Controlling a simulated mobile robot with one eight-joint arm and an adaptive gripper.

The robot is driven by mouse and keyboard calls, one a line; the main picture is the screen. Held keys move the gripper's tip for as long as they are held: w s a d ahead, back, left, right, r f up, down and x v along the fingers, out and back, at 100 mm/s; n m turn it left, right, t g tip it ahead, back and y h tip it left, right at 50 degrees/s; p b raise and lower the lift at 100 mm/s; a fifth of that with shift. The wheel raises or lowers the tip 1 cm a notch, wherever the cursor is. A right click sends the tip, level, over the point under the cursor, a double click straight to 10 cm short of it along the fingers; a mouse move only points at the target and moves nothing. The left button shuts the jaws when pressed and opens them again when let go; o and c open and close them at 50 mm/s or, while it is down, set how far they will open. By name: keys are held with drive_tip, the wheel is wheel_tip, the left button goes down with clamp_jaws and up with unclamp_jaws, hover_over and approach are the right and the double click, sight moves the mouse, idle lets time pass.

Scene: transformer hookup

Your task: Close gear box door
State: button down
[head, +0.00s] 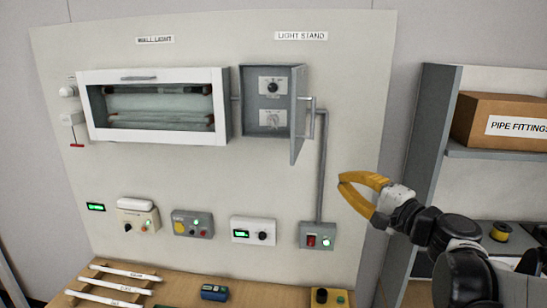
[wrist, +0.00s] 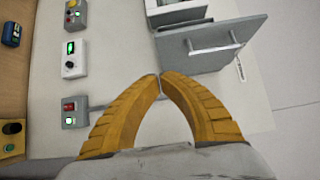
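A bar handle (head: 312,120) is on the door's outer face. In the wrist view the door (wrist: 208,55) and its handle (wrist: 215,48) are at the upper right. My gripper (head: 340,181) is to the right of and below the door, apart from it. Its yellow fingers meet at the tips (wrist: 160,75) with nothing between them.
A white-framed wall light box (head: 155,77) is left of the gear box. A conduit (head: 322,165) runs down to a switch box (head: 317,236). Shelves with a cardboard box (head: 498,122) stand at right. A wooden table (head: 180,290) is below.

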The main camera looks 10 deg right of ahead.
drive_tip(key=s+a+p+x, duration=0.1)
drive_tip(key=a+p+x, duration=0.1)
drive_tip(key=x, duration=1)
drive_tip(key=shift+w+a, duration=0.2)
drive_tip(key=shift+a, duration=0.2)
drive_tip(key=shift+a+f, duration=0.1)
drive_tip(key=shift+a, duration=0.05)
